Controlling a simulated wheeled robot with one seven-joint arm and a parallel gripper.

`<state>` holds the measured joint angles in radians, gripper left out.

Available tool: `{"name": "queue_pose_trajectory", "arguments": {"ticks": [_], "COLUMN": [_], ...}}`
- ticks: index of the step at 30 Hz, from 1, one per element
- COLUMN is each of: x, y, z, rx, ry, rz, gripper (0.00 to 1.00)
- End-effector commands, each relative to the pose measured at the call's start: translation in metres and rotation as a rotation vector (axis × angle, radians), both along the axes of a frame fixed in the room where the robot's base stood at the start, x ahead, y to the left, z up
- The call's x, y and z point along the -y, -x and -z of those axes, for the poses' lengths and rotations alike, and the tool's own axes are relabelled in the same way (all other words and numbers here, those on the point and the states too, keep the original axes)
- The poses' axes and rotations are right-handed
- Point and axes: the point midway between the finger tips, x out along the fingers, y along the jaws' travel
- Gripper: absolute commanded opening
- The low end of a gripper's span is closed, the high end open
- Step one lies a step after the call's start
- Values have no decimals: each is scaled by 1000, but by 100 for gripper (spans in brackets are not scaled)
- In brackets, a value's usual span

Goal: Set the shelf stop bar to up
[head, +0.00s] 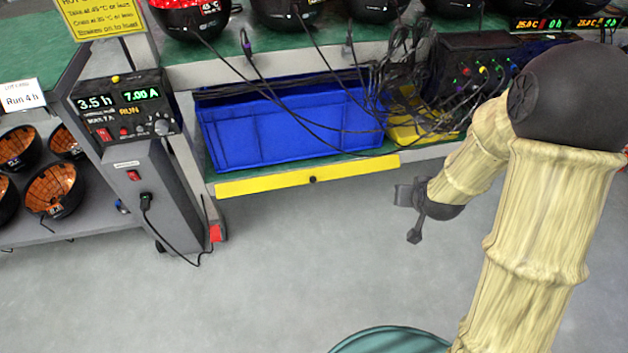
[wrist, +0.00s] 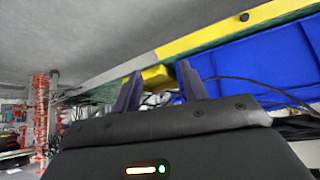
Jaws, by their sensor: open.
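The shelf stop bar (head: 265,184) is a long yellow strip with a small black knob (head: 312,179) at its middle. It runs along the front edge of the low shelf, below the front of the blue bin (head: 255,135), and leaves the bin's face uncovered. In the wrist view the bar (wrist: 210,38) runs to the upper right, with its knob (wrist: 244,17) near the top edge. My gripper (head: 406,216) is open and empty, to the right of the bar's right end and apart from it. Its two dark fingers also show in the wrist view (wrist: 160,70).
A yellow tray (head: 408,128) and tangled black cables (head: 400,85) lie right of the bin, some cables hanging over it. A grey pedestal (head: 160,195) with a power unit (head: 125,105) stands left, its cord near the floor. The floor before the shelf is clear.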

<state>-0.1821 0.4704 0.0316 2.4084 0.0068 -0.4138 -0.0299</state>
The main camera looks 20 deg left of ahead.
Motion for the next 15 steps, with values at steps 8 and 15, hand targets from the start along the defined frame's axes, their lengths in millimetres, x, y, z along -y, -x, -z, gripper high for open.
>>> {"name": "queue_pose_trajectory", "arguments": {"ticks": [8,15], "x": [68,94], "y": [87,151], "z": [-66,-92], "rx": [-260,-423], "ry": [40,48], "rz": [141,218], "gripper": [43,43]}}
